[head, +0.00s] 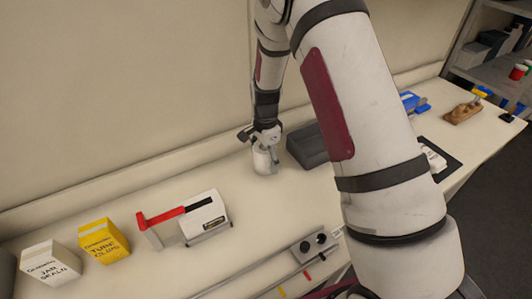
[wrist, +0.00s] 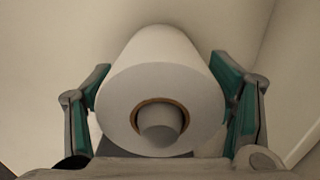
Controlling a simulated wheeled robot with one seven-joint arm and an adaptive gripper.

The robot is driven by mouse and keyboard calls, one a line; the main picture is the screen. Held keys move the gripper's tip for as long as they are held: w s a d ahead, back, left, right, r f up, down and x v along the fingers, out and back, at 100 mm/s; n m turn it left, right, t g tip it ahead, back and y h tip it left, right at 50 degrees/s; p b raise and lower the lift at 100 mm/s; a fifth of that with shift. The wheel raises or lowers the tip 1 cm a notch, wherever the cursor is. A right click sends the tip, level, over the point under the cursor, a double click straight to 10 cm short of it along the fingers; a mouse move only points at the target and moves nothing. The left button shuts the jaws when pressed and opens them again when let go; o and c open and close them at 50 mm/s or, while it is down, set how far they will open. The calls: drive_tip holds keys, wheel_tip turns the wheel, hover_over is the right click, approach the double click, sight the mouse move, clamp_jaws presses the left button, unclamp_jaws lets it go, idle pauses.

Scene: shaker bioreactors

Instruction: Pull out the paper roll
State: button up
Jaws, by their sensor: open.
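The white paper roll (head: 264,160) stands on the bench near the back wall in the head view. In the wrist view the paper roll (wrist: 162,80) is seen end-on, with a brown core ring and a pale round post or plug inside the core. My gripper (head: 266,145) is directly over the roll, pointing down. In the wrist view my gripper (wrist: 166,100) is open, with one green-padded finger on each side of the roll. The left finger looks close to the roll; whether either finger touches it I cannot tell. The roll's lower end is hidden.
A dark grey block (head: 308,146) stands just right of the roll. A white device with a red lever (head: 205,218), a yellow box (head: 104,241) and a white box (head: 50,263) stand to the left. A metal rail (head: 300,255) lies in front. Bare bench lies between.

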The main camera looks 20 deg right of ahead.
sight(266, 150)
drive_tip(key=c, duration=1.2)
drive_tip(key=shift+c, duration=0.2)
drive_tip(key=shift+r, duration=0.4)
drive_tip(key=shift+r, duration=0.3)
drive_tip(key=shift+r+p, duration=0.35)
drive_tip(key=shift+r, duration=0.55)
drive_tip(key=shift+r, duration=0.35)
drive_tip(key=shift+r, duration=1.15)
drive_tip(key=shift+r+p, duration=0.3)
drive_tip(key=shift+r, duration=0.05)
